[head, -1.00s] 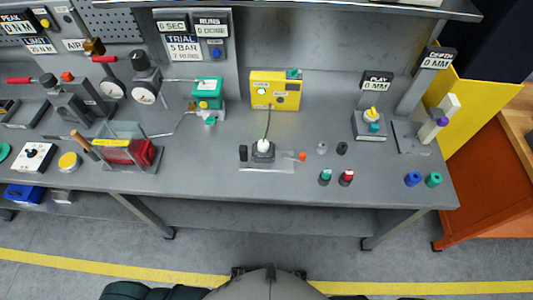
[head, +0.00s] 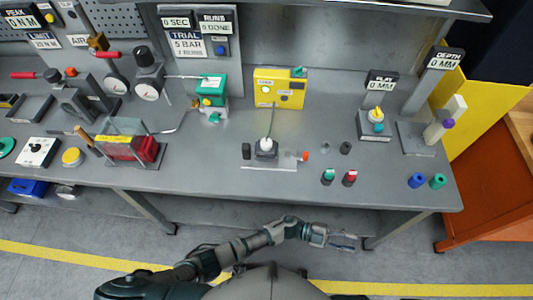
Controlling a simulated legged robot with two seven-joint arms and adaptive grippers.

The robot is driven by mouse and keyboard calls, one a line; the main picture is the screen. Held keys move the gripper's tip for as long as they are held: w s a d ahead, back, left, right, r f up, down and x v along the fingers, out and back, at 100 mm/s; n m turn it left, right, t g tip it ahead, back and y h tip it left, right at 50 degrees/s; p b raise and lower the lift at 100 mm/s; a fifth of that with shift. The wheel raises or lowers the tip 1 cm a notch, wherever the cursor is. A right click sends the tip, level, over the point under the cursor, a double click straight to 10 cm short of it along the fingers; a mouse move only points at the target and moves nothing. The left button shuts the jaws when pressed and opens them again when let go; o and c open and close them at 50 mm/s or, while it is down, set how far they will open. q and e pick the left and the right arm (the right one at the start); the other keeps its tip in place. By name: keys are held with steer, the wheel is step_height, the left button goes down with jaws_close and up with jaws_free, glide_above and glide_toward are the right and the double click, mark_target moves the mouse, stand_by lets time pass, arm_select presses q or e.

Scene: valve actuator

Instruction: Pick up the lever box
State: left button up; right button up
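No label in view names a lever box. A small dark box with a white knob (head: 265,148) stands on a clear plate at the bench's middle, with a cable running up to a yellow box (head: 278,88). A white box with a black knob or lever (head: 37,151) lies at the bench's left. I cannot tell which is the lever box. My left gripper (head: 345,242) is below the bench's front edge, over the floor, apart from all of these. Its fingers are too small to tell whether they are open. My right gripper is not in view.
The grey bench (head: 220,170) has clear patches front left of centre. Small green and red capped parts (head: 349,178) stand near its front edge, blue and green rings (head: 417,180) further right. A clear-walled holder with a red block (head: 146,149) stands left. An orange cabinet (head: 485,195) adjoins the right.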

arm_select(q)
steer(key=s+r+m+g+y, duration=0.1)
steer(key=s+m+g+y, duration=0.3)
steer(key=s+m+g, duration=0.25)
steer(key=s+a+f+m+g+y, duration=0.2)
steer(key=s+a+m+g+y, duration=0.3)
steer(key=s+y, duration=0.4)
steer(key=n+t+y, duration=0.4)
steer(key=t+y, duration=0.3)
steer(key=t, duration=0.9)
glide_toward(246, 144)
step_height(246, 144, down, 3)
steer(key=shift+s+f, duration=0.1)
steer(key=shift+f, duration=0.1)
steer(key=f, duration=0.5)
steer(key=shift+s+a+f, duration=0.15)
steer(key=shift+a+f, duration=0.05)
steer(key=shift+f, duration=0.15)
steer(key=shift+r, duration=0.1)
jaws_close()
